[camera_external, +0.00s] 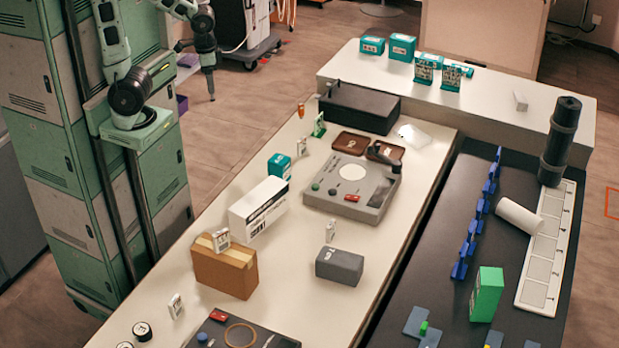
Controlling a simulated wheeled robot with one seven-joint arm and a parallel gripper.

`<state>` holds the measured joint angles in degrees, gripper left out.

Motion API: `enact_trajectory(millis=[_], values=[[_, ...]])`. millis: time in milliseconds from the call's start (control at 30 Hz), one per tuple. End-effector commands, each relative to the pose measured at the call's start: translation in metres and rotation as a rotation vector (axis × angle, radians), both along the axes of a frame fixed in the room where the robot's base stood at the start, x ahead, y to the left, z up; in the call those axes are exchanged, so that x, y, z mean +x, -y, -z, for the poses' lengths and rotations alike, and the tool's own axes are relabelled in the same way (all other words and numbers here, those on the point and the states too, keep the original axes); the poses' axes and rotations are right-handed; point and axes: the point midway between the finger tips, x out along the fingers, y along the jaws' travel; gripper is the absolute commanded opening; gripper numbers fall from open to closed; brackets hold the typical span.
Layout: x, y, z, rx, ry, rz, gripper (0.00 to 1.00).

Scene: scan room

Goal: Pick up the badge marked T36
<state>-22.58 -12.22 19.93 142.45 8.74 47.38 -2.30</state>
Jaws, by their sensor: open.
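Several small white badge-like cards stand on the white table: one at the cardboard box (222,240), one behind the grey block (330,231), one near the front left edge (176,306) and one by the teal box (303,146). Their print is too small to read, so I cannot tell which is marked T36. My gripper (211,97) hangs pointing down at the upper left, beyond the table's left edge and apart from all the cards. It is open, and nothing shows in it.
The white table (300,255) also holds a cardboard box (224,272), a white box (258,212), a grey block (339,265) and a grey device (340,205). A dark table (440,230) with blue clips and a green box (487,294) stands right.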

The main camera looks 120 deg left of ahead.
Motion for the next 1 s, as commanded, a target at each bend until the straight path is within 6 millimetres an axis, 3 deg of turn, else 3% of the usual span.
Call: enact_trajectory(millis=[33,367,567,767,1000], values=[[0.001,-0.001,-0.013,0.004,0.007,0.000,0.67],[0.034,0.019,0.006,0.065,-0.155,0.388,0.67],[0.069,0.042,0.015,0.158,-0.298,0.753,0.67],[0.115,0.083,0.020,0.318,-0.471,1.188,0.67],[0.168,0.159,0.019,0.591,-0.668,1.668,0.67]])
